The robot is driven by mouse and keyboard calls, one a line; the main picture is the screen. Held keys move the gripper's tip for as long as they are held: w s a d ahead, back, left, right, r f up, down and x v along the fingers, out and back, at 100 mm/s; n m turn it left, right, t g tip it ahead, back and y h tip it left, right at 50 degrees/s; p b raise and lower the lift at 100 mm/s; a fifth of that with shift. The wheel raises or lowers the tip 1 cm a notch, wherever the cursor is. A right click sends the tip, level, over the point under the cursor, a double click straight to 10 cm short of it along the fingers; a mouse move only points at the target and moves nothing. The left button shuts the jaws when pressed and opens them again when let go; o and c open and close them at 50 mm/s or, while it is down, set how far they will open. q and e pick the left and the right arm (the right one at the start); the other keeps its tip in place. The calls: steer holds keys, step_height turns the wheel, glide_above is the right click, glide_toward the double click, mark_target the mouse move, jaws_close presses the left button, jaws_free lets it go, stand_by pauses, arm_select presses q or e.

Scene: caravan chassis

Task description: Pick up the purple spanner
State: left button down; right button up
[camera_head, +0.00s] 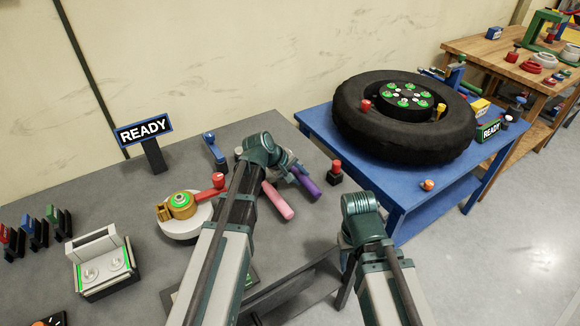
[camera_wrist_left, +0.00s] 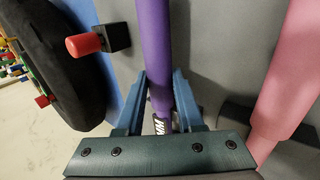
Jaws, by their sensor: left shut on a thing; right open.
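The purple spanner (camera_head: 306,183) is near the right edge of the grey worktop in the head view. Its purple handle (camera_wrist_left: 155,50) runs up the middle of the left wrist view, between the two blue fingers. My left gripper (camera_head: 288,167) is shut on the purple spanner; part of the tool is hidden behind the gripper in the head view. I cannot tell whether the spanner touches the worktop. My right gripper (camera_head: 362,205) is open, to the right of the spanner and in front of the blue table; its fingertips are mostly hidden.
A pink-handled tool (camera_head: 278,201) lies beside the spanner. A red-topped black block (camera_head: 335,173) stands close on its other side. A blue-handled tool (camera_head: 213,149) and a gold device (camera_head: 180,205) are further left. A tyre (camera_head: 360,125) lies on the blue table (camera_head: 317,118).

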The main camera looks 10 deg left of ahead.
arm_select(q)
steer(key=shift+r, duration=0.1)
step_height(320, 180, up, 10)
steer(key=p, duration=1)
